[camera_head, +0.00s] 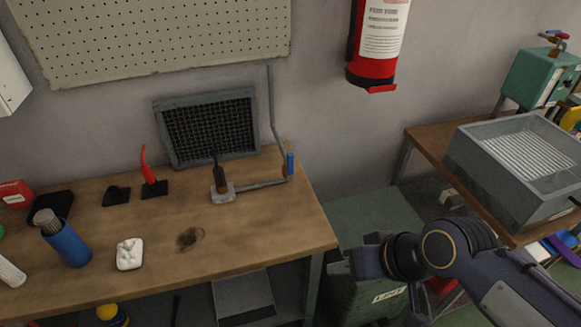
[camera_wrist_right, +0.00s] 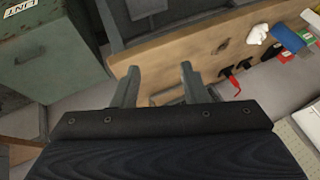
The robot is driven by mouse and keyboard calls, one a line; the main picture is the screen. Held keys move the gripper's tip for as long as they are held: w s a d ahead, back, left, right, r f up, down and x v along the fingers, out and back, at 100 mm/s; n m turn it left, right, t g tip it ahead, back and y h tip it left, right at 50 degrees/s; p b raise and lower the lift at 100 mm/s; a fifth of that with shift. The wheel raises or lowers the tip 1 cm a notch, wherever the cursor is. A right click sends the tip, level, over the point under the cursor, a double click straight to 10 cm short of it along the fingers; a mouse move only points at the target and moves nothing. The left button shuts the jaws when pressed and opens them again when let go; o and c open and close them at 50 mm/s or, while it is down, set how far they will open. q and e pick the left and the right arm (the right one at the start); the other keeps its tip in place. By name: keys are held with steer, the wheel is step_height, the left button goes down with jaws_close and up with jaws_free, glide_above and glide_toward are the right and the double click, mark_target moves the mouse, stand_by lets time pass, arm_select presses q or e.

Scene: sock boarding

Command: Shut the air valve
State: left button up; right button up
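A thin grey pipe (camera_head: 272,110) comes down the wall to the back right corner of the wooden workbench (camera_head: 265,215). A blue lever handle (camera_head: 290,164), which looks like the air valve's, stands upright beside the pipe's lower end. A horizontal pipe (camera_head: 262,184) runs left from there to a grey base with a dark nozzle (camera_head: 220,180). My right gripper (camera_wrist_right: 160,85) is open and empty, its two fingers apart in the wrist view. In the head view the right arm is right of the bench, low and apart from the blue handle. My left gripper is out of view.
A green bin marked LINT (camera_head: 375,292) stands below my right wrist. A grey metal box (camera_head: 515,165) sits on the right table, and a green machine (camera_head: 540,75) with a red-handled fitting stands behind. A mesh-fronted panel (camera_head: 210,127) leans behind the nozzle.

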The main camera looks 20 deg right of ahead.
steer(key=w+d+r, duration=0.2)
steer(key=w, duration=0.3)
steer(key=n+g+h+b, duration=0.1)
steer(key=h, duration=0.3)
glide_above(290, 162)
steer(key=s, duration=0.2)
step_height(290, 162, down, 3)
steer(key=shift+d+r, duration=0.1)
steer(key=shift+d, duration=0.05)
steer(key=shift+w+f, duration=0.2)
steer(key=shift+w, duration=0.05)
steer(key=x, duration=0.7)
steer(key=shift+f, duration=0.35)
steer(key=shift+c, duration=0.4)
jaws_close()
